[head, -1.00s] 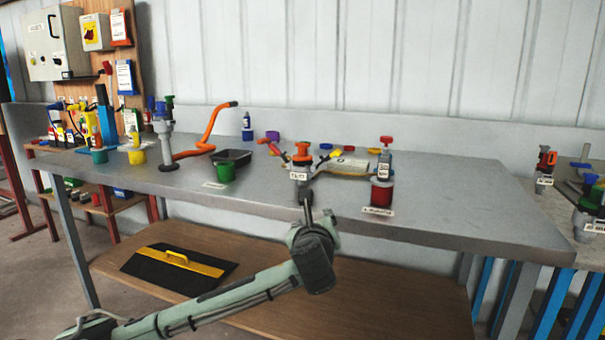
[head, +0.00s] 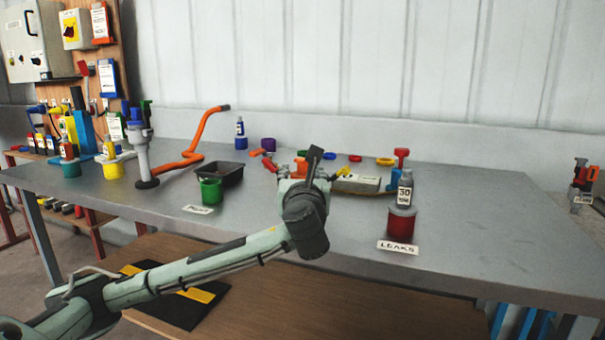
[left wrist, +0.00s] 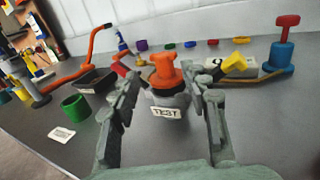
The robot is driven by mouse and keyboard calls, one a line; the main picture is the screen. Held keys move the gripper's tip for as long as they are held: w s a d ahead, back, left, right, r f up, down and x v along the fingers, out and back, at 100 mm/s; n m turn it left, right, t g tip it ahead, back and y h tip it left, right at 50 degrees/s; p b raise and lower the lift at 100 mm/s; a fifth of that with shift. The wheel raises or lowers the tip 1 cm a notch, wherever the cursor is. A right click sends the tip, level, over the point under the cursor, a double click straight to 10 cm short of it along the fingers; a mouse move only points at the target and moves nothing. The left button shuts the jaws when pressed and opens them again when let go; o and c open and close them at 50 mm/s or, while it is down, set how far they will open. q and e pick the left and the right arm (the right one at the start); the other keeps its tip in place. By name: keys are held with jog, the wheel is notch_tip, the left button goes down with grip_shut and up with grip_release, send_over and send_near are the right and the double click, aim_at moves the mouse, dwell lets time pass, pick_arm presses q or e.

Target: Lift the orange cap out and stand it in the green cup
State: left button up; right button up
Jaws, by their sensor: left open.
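The orange cap (left wrist: 165,72) sits upright in a grey holder (left wrist: 178,100) with a TEST label, in the middle of the left wrist view. In the head view the orange cap (head: 301,166) is mostly hidden behind my left gripper (head: 315,168). My left gripper is open, with one finger on each side of the cap and holder in the left wrist view (left wrist: 166,88); I see gaps on both sides. The green cup (head: 210,192) stands left of the gripper near a label card, and shows at left in the left wrist view (left wrist: 76,106). My right gripper is not in view.
A black tray (head: 232,174) stands just behind the green cup. A grey bottle on a red base (head: 402,222) stands right of the gripper. An orange bent pipe (head: 195,146) rises at left. The bench (head: 480,235) is clear at front right.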

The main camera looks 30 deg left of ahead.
aim_at(303, 165)
pick_arm(q)
jog(key=shift+x, duration=0.85)
jog(key=x, duration=0.4)
jog(key=shift+w, duration=0.4)
jog(key=shift+w+a, duration=0.15)
jog(key=shift+w, duration=0.1)
jog(key=shift+w+a, duration=0.1)
jog(key=shift+c, duration=0.9)
jog(key=c, duration=0.7)
grip_shut()
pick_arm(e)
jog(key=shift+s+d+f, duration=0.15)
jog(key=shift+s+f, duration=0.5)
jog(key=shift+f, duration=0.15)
